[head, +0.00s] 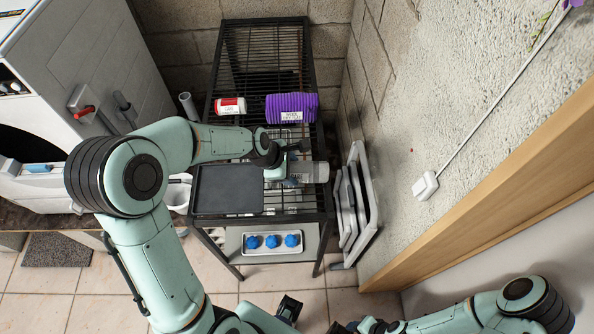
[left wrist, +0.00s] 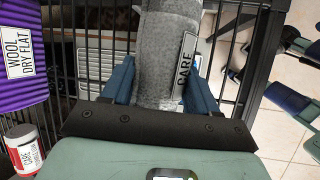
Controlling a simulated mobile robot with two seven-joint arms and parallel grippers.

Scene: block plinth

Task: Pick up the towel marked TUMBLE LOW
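A grey, round, roll-like item (head: 312,172) lies on the top of the black wire rack. In the left wrist view the grey roll (left wrist: 165,45) stands between my left fingers, and its white tag shows only "CARE". My left gripper (head: 287,166) has its blue fingers on both sides of the roll; I cannot tell whether they press on it. A white and red roll (head: 230,106) lies further back.
A purple ribbed stack (head: 291,108) tagged "WOOL DRY FLAT" is on the rack (head: 264,45). A dark tray (head: 228,189) lies at the rack's front left. A white tray (head: 271,251) with blue items sits below. Leaning panels (head: 357,200) stand right, a washing machine (head: 80,60) left.

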